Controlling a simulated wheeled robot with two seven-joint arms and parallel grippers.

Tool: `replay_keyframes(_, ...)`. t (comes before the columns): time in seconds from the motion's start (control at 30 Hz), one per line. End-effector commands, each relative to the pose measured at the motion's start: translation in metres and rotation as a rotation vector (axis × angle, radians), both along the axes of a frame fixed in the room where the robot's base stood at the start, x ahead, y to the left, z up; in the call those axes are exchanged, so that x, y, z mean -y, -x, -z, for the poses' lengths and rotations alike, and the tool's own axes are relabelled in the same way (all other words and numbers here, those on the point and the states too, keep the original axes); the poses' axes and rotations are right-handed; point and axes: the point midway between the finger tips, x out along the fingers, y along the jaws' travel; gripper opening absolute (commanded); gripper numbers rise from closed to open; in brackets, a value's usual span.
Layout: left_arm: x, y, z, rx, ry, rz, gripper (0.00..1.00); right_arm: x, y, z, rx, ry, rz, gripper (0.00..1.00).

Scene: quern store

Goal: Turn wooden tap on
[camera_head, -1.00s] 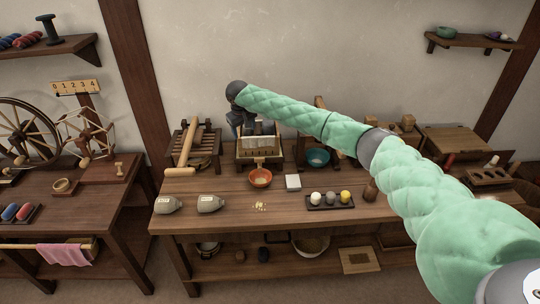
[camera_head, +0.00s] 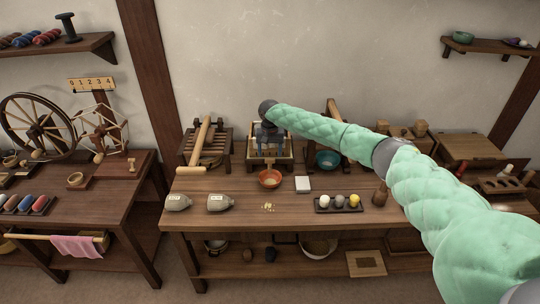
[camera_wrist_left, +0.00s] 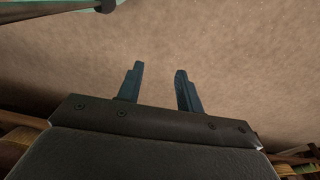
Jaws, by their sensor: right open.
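A wooden stand (camera_head: 285,160) stands at the back of the middle table, with an orange bowl (camera_head: 269,180) in front of it. My right gripper (camera_head: 270,153) is open and hangs in front of the stand, fingers pointing down, covering its middle. The wooden tap cannot be made out clearly; it seems to be low on the stand's front, behind or just below the fingers. I cannot tell whether the fingers touch it. My left gripper (camera_wrist_left: 160,85) shows only in the left wrist view, open, with nothing between its fingers.
A slatted wooden rack (camera_head: 207,145) is left of the stand, a teal bowl (camera_head: 327,159) right. The table's front left (camera_head: 200,224) is bare.

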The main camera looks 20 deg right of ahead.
Motion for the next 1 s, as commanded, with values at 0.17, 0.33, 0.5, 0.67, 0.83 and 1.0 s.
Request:
replay_keyframes(0.17,-0.005,0.005,0.013,0.008,-0.005,0.003,0.36,0.000,0.000,0.020,0.000,0.001,-0.001,0.64)
replay_keyframes(0.33,-0.007,0.007,0.020,0.014,-0.006,0.005,0.36,0.000,0.000,0.029,0.001,-0.001,-0.001,0.64)
replay_keyframes(0.5,-0.008,0.007,0.022,0.015,-0.007,0.004,0.36,0.000,0.000,0.031,0.001,-0.001,-0.001,0.64)
replay_keyframes(0.67,-0.008,0.008,0.022,0.015,-0.007,0.004,0.36,0.000,0.000,0.031,0.001,0.000,-0.001,0.54)
replay_keyframes(0.83,-0.008,0.008,0.022,0.014,-0.007,0.004,0.36,0.000,0.000,0.031,0.001,0.000,-0.001,0.20)
replay_keyframes(1.0,-0.008,0.009,0.022,0.013,-0.007,0.003,0.36,0.000,0.000,0.031,0.001,0.000,-0.005,0.19)
